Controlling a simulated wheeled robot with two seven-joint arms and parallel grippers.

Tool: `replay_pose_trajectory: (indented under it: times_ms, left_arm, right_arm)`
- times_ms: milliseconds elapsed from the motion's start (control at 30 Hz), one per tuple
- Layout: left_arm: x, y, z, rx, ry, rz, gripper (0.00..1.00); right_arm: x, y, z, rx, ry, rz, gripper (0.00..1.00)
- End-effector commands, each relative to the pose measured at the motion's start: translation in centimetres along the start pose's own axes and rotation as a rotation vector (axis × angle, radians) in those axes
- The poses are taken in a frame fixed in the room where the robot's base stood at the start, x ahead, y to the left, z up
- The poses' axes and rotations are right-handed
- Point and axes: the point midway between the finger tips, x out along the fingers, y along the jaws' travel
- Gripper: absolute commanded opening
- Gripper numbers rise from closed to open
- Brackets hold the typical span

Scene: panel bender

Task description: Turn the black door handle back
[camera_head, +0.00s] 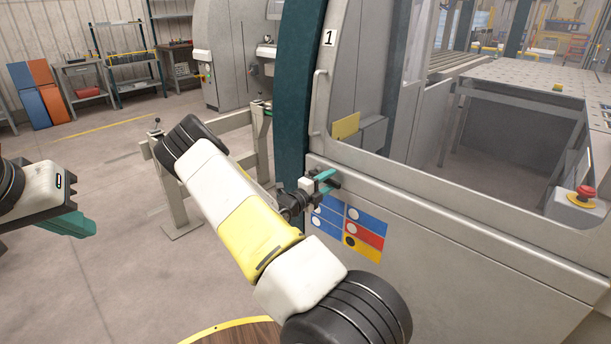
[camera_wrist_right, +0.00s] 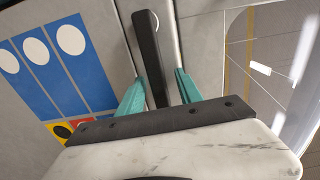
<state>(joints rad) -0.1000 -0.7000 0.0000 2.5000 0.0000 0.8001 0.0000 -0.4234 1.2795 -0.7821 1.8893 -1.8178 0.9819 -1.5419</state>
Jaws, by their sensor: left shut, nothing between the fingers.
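The black door handle (camera_wrist_right: 150,60) is a straight dark bar on the grey machine door, seen in the right wrist view. My right gripper (camera_wrist_right: 160,76) is open, with its teal fingers on either side of the handle. The left-hand finger is very close to the bar, and a narrow gap shows on the other side; I cannot tell whether either touches. In the head view my right gripper (camera_head: 324,178) is at the door, and the handle there is mostly hidden. My left gripper (camera_head: 68,224) is shut and empty at the far left, away from the door.
A label with blue, red and yellow fields (camera_head: 348,228) is just below the handle. A grey grab bar (camera_head: 318,103) and the door window are above it. A red emergency button (camera_head: 582,194) is at the right. A grey frame post (camera_head: 174,190) stands behind my right arm. Open floor lies left.

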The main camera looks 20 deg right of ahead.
Motion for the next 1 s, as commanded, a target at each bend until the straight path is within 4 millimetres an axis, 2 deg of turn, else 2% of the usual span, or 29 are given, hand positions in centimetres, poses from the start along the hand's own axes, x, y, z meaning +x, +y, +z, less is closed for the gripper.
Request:
replay_pose_trajectory:
  times_ms: [333, 733, 1000]
  left_arm:
    - [0.0, 0.0, 0.0, 0.0, 0.0, 0.0, 0.0]
    - [0.0, 0.0, 0.0, 0.0, 0.0, 0.0, 0.0]
    - [0.0, 0.0, 0.0, 0.0, 0.0, 0.0, 0.0]
  right_arm:
    - [-0.4, 0.0, 0.0, 0.002, 0.001, 0.001, 0.42]
    - [-6.6, 0.1, 0.1, 0.001, -0.001, 0.002, 0.42]
    - [-7.8, 0.0, 0.0, 0.001, 0.001, 0.0, 0.42]
